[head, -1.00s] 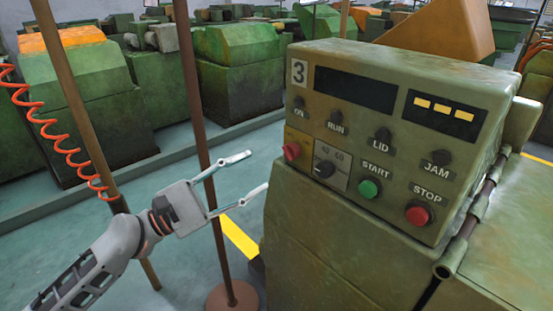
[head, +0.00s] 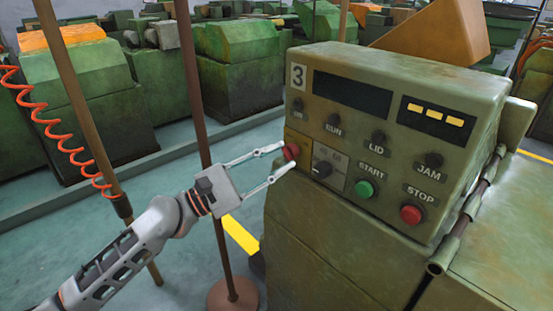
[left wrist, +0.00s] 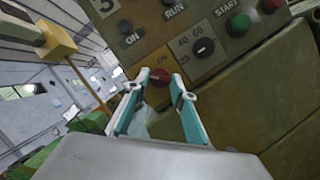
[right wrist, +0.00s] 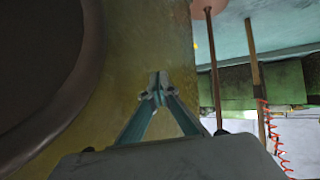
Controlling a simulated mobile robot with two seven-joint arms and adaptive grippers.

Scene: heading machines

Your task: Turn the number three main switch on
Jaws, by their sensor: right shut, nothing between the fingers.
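The number 3 control box (head: 400,125) stands at the right in the head view. Its red switch knob (head: 291,152) sits on a yellow plate at the box's left edge. My left gripper (head: 279,159) is open, its fingertips close to the knob. In the left wrist view the red knob (left wrist: 158,77) shows between the spread fingertips, nearer the left one; I cannot tell if either touches it. My right gripper (right wrist: 155,88) is shut and empty in front of a yellowish surface in the right wrist view, and does not show in the head view.
A black dial (head: 322,168), a green start button (head: 364,189) and a red stop button (head: 411,214) are right of the knob. A brown post (head: 207,155) stands close behind my left gripper. Open floor lies left of the machine.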

